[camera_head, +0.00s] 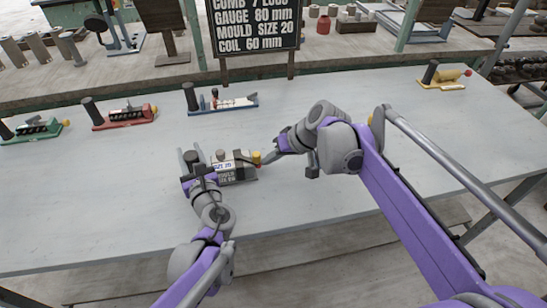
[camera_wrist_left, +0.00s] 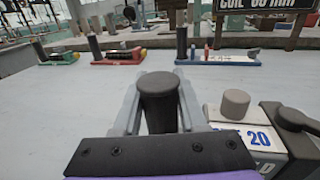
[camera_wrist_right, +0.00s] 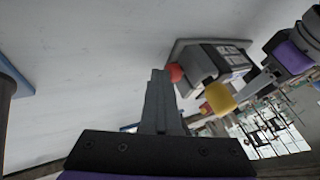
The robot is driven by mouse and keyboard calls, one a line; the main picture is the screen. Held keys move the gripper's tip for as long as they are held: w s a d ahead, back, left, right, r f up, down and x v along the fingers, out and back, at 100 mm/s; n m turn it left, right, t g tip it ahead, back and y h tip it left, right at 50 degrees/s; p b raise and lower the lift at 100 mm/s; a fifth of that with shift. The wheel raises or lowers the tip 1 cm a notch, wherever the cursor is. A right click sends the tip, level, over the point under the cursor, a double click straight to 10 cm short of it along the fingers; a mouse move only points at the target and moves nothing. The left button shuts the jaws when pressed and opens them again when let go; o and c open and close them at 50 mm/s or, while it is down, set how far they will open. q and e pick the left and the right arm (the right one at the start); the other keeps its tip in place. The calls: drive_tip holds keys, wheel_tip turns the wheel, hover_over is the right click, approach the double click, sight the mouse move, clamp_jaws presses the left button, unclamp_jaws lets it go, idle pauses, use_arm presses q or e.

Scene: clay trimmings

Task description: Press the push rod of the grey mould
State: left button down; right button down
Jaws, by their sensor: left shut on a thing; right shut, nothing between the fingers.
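The grey mould (camera_head: 238,171) lies on the table at centre, with a white label reading "20" in the left wrist view (camera_wrist_left: 250,135). A yellow knob (camera_head: 256,158) sits at its right end; in the right wrist view a yellow knob (camera_wrist_right: 220,97) and a red knob (camera_wrist_right: 176,73) show there. My left gripper (camera_head: 191,160) is shut on a dark upright post (camera_wrist_left: 158,88) at the mould's left end. My right gripper (camera_head: 268,158) is shut and empty beside the knobs. Its fingertips (camera_wrist_right: 158,76) look close to the red knob; contact is unclear.
A blue mould (camera_head: 222,104), a red mould (camera_head: 125,116) and a green mould (camera_head: 35,131) stand along the back left. A yellow mould (camera_head: 445,82) stands at the back right. A black sign (camera_head: 255,28) stands behind. The front of the table (camera_head: 110,220) is clear.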

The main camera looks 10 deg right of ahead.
use_arm(q)
drive_tip(key=shift+d, duration=0.15)
use_arm(e)
drive_tip(key=shift+a, duration=0.1)
drive_tip(key=v, duration=1)
use_arm(q)
drive_tip(key=shift+c, duration=1.9)
unclamp_jaws()
drive_tip(key=shift+s, duration=0.1)
